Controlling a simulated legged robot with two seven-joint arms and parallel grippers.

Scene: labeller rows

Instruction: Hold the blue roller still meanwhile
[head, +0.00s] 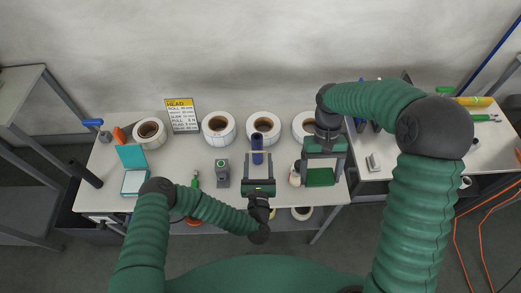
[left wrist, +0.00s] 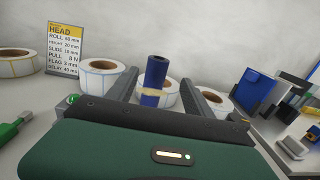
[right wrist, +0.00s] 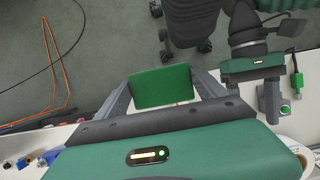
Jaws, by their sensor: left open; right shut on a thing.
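The blue roller (head: 257,143) stands upright on the bench in the head view, in front of the label rolls. In the left wrist view it (left wrist: 157,72) has a dark top and a tan band low down. My left gripper (head: 257,163) is open, with its fingers on either side of the roller; gaps show between roller and fingers in the left wrist view. My right gripper (head: 322,163) is shut on a flat green plate (right wrist: 163,86), over the bench's right end. The lower end of the roller is hidden behind my left gripper in the left wrist view.
Several white label rolls (head: 218,128) line the back of the bench beside a HEAD sign (head: 182,115). A grey device (head: 222,173) with a green button stands left of my left gripper. An open teal box (head: 134,182) is further left. A second bench (head: 390,160) adjoins on the right.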

